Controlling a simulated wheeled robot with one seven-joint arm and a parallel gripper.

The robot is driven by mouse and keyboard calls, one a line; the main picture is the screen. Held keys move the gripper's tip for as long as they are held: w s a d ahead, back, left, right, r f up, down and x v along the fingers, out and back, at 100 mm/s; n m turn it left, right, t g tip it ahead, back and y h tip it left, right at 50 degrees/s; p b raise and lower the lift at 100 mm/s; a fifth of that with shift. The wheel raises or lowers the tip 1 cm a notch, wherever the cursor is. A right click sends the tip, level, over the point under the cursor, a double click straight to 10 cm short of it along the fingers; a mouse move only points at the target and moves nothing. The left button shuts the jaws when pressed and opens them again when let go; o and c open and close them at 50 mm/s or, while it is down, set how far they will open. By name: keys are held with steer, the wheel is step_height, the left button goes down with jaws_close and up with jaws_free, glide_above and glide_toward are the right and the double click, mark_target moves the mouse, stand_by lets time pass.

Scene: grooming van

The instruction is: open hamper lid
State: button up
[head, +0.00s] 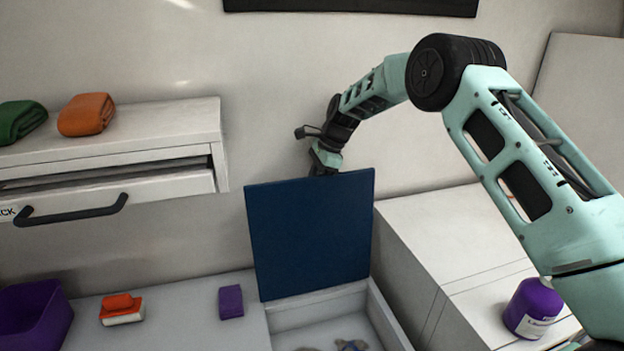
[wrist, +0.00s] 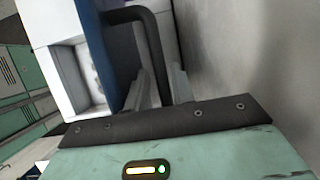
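The dark blue hamper lid (head: 310,235) stands almost upright at the back of the open white hamper (head: 385,315). My gripper (head: 325,165) is behind the lid's top edge in the head view, its fingertips hidden there. In the wrist view, a dark bar handle (wrist: 153,45) on the blue lid (wrist: 115,50) runs down between the two grey fingers of my gripper (wrist: 162,88). The fingers look closed on the handle. Part of the hamper's inside shows, with small coloured items at the bottom edge of the picture.
A white drawer unit (head: 120,140) with folded orange (head: 87,114) and green towels (head: 20,120) juts out at left. A purple bin (head: 35,315), an orange-and-white brush (head: 122,309) and a purple block (head: 231,301) lie on the bench. A purple bottle (head: 530,308) stands at right.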

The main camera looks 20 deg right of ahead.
steer(key=shift+o, duration=0.2)
steer(key=shift+w+r, duration=0.1)
steer(key=shift+r, duration=0.05)
steer(key=shift+r, duration=0.1)
steer(key=shift+r, duration=0.2)
steer(key=w+b+v, duration=0.1)
steer(key=b+v, duration=0.4)
steer(key=v, duration=1.1)
steer(key=shift+s+d+r+b, duration=0.3)
steer(key=shift+s+b, duration=0.05)
steer(key=shift+s, duration=0.2)
steer(key=s+a+f+n+g+h+b, duration=0.1)
steer(key=s+a+f+n+b, duration=0.3)
steer(key=s+a+f+n, duration=0.45)
steer(key=s+a+f+n+b, duration=0.45)
steer(key=s+a, duration=0.45)
steer(key=s, duration=0.5)
steer(key=s+d+f+n+h+b, duration=0.1)
steer(key=s+f+n, duration=0.5)
steer(key=s, duration=0.6)
steer(key=s+d+f+n+h+b, duration=0.1)
steer(key=s+f+n, duration=0.5)
steer(key=s, duration=0.7)
steer(key=d+f+b, duration=0.1)
steer(key=f+b, duration=0.1)
steer(key=shift+d+n+h+b, duration=0.25)
steer(key=shift+n+h+b, duration=0.05)
steer(key=shift+h+b, duration=0.1)
